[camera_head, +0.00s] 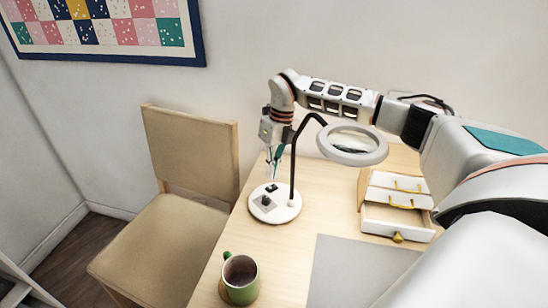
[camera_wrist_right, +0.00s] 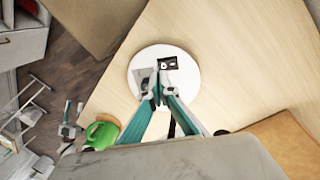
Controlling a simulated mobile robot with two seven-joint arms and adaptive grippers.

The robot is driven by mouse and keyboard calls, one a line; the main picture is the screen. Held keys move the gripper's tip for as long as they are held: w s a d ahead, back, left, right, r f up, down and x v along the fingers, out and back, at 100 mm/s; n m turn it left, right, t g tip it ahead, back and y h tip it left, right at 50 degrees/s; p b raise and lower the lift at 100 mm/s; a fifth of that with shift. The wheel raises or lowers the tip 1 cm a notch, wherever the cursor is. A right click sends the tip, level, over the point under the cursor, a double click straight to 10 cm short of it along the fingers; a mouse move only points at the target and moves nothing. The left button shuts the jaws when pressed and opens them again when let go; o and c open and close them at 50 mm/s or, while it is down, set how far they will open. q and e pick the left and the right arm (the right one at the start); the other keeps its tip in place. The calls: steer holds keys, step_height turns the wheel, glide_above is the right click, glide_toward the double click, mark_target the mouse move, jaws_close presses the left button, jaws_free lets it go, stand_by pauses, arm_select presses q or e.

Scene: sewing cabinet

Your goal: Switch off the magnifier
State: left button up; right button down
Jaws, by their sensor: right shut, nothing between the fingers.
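The magnifier stands on the desk in the head view: a white round base (camera_head: 288,214), a black bent neck (camera_head: 296,160) and a pale ring head (camera_head: 353,158) around a lens. I cannot tell whether the ring is lit. The base carries a small plate and a dark knob-like control (camera_head: 266,201); a black rectangular plate (camera_wrist_right: 168,63) shows on it in the wrist view. My right gripper (camera_head: 274,160) points down above the base, shut and empty, its fingertips (camera_wrist_right: 158,78) overlapping the base's middle. A small grey two-pronged part (camera_wrist_right: 70,118) may be my left gripper; its state is unclear.
A green mug (camera_head: 240,279) with dark liquid stands at the desk's near left edge. A small drawer box (camera_head: 398,210) with one drawer pulled out is on the right. A grey mat (camera_head: 355,275) lies in front. A chair (camera_head: 185,150) stands left of the desk.

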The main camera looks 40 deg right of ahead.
mark_target(272, 188)
steer(key=shift+a+f, duration=0.2)
steer(key=shift+f, duration=0.75)
steer(key=shift+a+f, duration=0.15)
steer(key=shift+f, duration=0.8)
steer(key=shift+a+f, duration=0.1)
steer(key=shift+a, duration=0.05)
steer(key=shift+f, duration=0.2)
steer(key=shift+d+r+p, duration=0.15)
steer(key=shift+d+p, duration=0.35)
steer(key=shift+d, duration=0.25)
